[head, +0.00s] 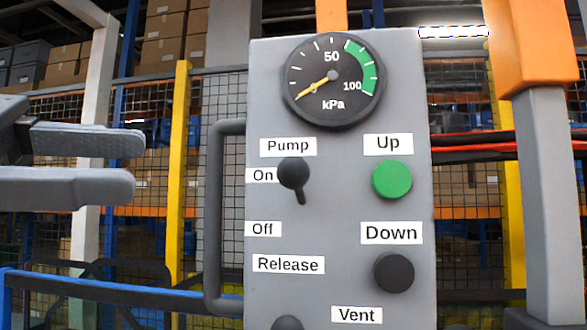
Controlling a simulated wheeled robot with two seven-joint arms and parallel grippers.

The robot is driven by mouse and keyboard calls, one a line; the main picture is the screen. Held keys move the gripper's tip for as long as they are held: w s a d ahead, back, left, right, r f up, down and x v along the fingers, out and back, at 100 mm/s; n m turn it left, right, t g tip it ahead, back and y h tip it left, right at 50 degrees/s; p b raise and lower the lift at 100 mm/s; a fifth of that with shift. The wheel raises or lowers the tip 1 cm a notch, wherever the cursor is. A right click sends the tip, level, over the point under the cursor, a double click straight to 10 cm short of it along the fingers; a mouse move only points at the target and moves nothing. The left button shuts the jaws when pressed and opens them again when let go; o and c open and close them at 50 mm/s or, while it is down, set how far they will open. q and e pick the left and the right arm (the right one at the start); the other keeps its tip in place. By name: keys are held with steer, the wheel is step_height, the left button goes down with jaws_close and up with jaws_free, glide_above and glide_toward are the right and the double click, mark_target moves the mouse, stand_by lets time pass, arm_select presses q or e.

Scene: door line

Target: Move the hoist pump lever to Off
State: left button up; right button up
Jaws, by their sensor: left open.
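The hoist pump lever (294,173) is on the grey control panel (340,230), under the "Pump" label (288,146). Its round black knob is level with the "On" label (262,176), and a short stem shows below it, slanting slightly right. The "Off" label (262,229) is lower on the panel. My left gripper (136,163) is at the left of the head view, its two grey fingers apart and pointing right, with nothing between them. It is left of the lever, at about its height in the picture, not touching it. My right gripper is out of view.
A grey handle (213,220) stands out along the panel's left side, between my left gripper and the lever. Green Up (391,180) and black Down (393,272) buttons are right of the lever. The gauge (333,80) needle points low left. A black knob (287,323) is partly cut off below.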

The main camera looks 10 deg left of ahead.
mark_target(280, 172)
arm_select(q)
steer(key=shift+t+y, duration=0.5)
steer(key=shift+t, duration=0.1)
steer(key=p+x, duration=0.2)
steer(key=x, duration=0.5)
steer(key=p+x, duration=0.2)
steer(key=x, duration=0.6)
steer(key=shift+w+a+r, duration=0.15)
steer(key=shift+w+a, duration=0.05)
steer(key=shift+w, duration=0.15)
jaws_close()
